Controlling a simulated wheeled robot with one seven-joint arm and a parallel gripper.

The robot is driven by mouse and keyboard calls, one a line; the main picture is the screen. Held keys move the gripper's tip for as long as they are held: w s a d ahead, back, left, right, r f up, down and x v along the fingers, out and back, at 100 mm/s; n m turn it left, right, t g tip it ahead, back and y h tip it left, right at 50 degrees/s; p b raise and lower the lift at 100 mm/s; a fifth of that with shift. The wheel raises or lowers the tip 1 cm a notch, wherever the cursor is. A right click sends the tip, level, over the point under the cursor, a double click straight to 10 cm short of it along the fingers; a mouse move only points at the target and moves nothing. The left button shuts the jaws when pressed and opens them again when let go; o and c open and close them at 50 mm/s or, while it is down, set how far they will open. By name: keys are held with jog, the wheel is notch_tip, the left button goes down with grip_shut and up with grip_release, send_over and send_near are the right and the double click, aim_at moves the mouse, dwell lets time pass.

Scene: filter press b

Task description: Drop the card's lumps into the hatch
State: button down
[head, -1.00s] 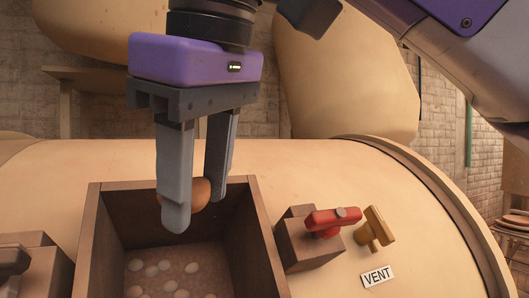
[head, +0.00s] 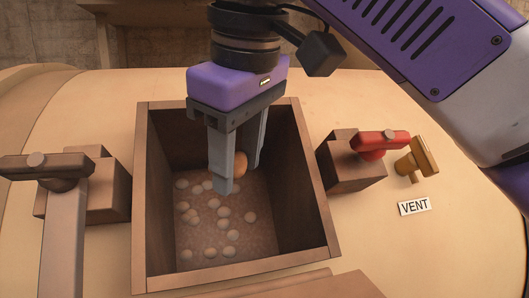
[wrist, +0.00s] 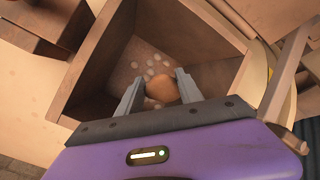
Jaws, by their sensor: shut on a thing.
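My gripper (head: 238,170) is shut on an orange-brown lump (head: 241,164). In the head view it hangs inside the mouth of the square wooden hatch (head: 314,185), near its back half. The lump also shows between the fingers in the wrist view (wrist: 162,90), with the hatch walls (wrist: 95,62) around it. Several small pale round pieces (head: 222,212) lie on the hatch's brownish floor below. The lump appears above the floor, not touching it. No card is in view.
Right of the hatch stand a red-handled valve (head: 380,142) on a wooden block, a yellow tap (head: 416,158) and a VENT label (head: 414,206). A brown lever (head: 45,166) on a block stands to the left. A wooden edge (head: 300,287) lies in front.

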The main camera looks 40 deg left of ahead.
jog(key=c, duration=0.7)
grip_release()
jog(key=shift+r, duration=0.1)
jog(key=shift+b+v, duration=0.55)
jog(key=shift+v, duration=3.3)
jog(key=shift+s, duration=0.1)
